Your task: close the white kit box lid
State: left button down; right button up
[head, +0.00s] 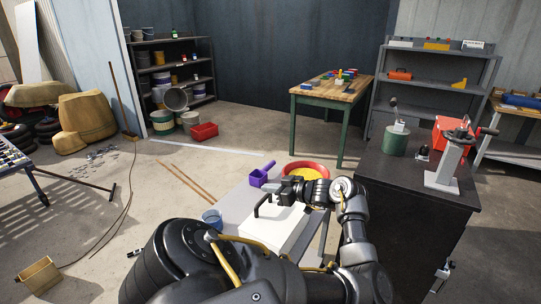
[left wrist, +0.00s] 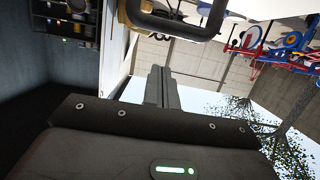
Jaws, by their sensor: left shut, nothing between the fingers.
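The white kit box (head: 270,233) stands on the pale table in front of me in the head view. My arm and gripper hide part of it, and I cannot tell how far its lid is open. A dark bent handle (head: 257,207) stands out above the white surface. A dark bar, probably the same handle, crosses the top of the left wrist view (left wrist: 178,27). My left gripper (head: 279,190) is shut and empty beside the handle, pointing left. Its closed fingers also show in the left wrist view (left wrist: 160,84). I cannot tell whether they touch the handle. My right gripper is out of view.
On the same table are a purple scoop (head: 260,175), a red bowl with yellow contents (head: 306,167) and a blue cup (head: 212,217). A dark cabinet (head: 415,185) with a vise stands close on the right. Open floor lies left of the table.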

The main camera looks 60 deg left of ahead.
pick_arm(q)
jog(key=b+v, duration=0.1)
jog(key=v, duration=0.9)
jog(key=shift+r, duration=0.2)
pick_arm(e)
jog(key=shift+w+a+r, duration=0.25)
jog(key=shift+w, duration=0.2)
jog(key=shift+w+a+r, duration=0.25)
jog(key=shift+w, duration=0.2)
